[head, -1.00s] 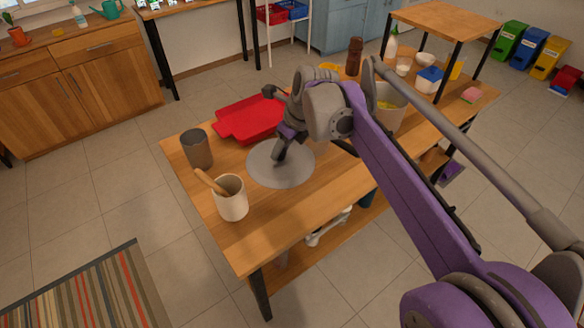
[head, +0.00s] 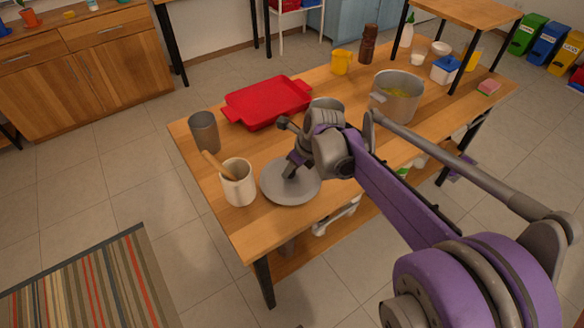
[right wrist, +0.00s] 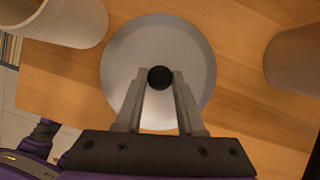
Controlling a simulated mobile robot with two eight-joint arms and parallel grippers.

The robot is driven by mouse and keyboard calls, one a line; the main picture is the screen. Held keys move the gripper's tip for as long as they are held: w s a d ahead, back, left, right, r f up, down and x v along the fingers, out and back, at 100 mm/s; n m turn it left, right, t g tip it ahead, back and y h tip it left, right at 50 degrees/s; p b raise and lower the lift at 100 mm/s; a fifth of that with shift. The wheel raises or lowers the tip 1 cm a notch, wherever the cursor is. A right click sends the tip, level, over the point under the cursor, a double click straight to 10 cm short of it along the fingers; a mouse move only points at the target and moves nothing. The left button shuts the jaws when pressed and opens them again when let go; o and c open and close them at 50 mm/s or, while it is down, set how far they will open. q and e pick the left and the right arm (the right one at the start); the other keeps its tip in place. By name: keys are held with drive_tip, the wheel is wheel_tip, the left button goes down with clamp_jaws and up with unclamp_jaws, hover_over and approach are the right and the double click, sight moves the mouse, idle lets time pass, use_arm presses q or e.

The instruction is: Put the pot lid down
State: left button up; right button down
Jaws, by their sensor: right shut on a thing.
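The pot lid (head: 303,194) is a flat grey disc at the near side of the wooden table, right of a cream utensil crock. In the right wrist view the lid (right wrist: 158,50) has a dark round knob in its middle. My right gripper (head: 291,172) is shut on that knob, and its fingers (right wrist: 159,84) show either side of it. The lid lies level at or very near the tabletop; I cannot tell if it touches. The pot (head: 396,98) stands uncovered farther right, with yellowish contents. My left gripper is not in view.
The cream crock (head: 239,184) with a wooden spoon and a grey cup (head: 204,132) stand left of the lid. A red tray (head: 266,103) lies behind it. A yellow container (head: 341,62) and a brown bottle (head: 368,45) stand at the back. The table's near edge is close.

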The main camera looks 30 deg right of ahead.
drive_tip(key=shift+f, duration=0.15)
drive_tip(key=c, duration=0.5)
unclamp_jaws()
